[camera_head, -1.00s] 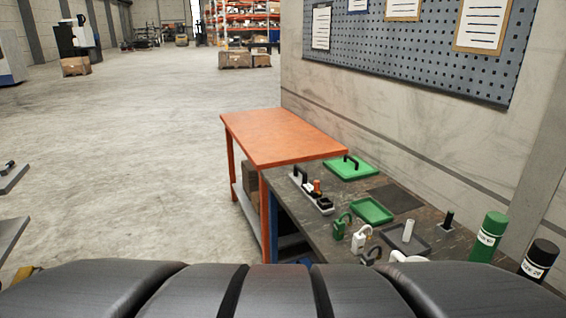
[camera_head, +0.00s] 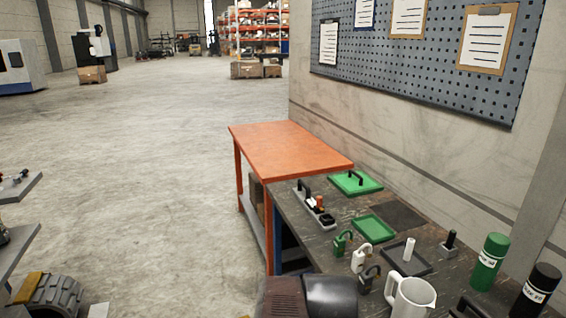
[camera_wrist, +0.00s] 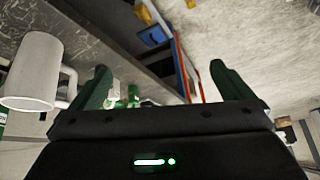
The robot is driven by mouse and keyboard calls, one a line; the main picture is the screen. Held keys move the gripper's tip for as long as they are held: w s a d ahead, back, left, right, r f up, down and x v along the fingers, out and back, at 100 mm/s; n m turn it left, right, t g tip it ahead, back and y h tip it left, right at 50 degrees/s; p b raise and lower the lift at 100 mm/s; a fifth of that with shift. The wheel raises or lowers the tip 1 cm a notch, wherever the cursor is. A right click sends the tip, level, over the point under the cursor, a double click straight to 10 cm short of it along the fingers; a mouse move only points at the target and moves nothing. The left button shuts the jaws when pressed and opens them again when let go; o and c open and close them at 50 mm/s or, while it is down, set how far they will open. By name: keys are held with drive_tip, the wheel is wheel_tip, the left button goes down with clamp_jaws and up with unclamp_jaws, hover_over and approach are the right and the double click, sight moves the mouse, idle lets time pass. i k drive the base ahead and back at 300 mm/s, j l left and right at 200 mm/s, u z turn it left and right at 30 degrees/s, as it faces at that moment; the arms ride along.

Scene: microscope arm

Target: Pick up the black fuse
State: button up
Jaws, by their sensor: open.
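I cannot tell for sure which piece is the black fuse. One candidate is a small black upright cylinder (camera_head: 451,239) in a grey block on the dark bench (camera_head: 335,239), at the right. Another is a small black piece (camera_head: 327,219) at the near end of a pale strip holder, beside a red-orange piece (camera_head: 319,203). My gripper (camera_wrist: 160,88) shows in the wrist view with its two dark green fingers wide apart and nothing between them. It is near the white jug and clear of both candidates. I cannot pick out a fuse in the wrist view.
A white jug (camera_head: 410,297) stands at the bench's near side and shows in the wrist view (camera_wrist: 33,72). Padlocks (camera_head: 361,258), a green tray (camera_head: 374,228), a grey tray (camera_head: 424,268) and labelled green (camera_head: 490,262) and black (camera_head: 537,290) cylinders crowd the bench. An orange table (camera_head: 290,150) adjoins.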

sight(450, 242)
drive_tip(key=i+j+z, duration=0.15)
drive_tip(key=i+z, duration=0.15)
drive_tip(key=i, duration=0.15)
drive_tip(key=i+j+z, duration=0.3)
drive_tip(key=i, duration=0.15)
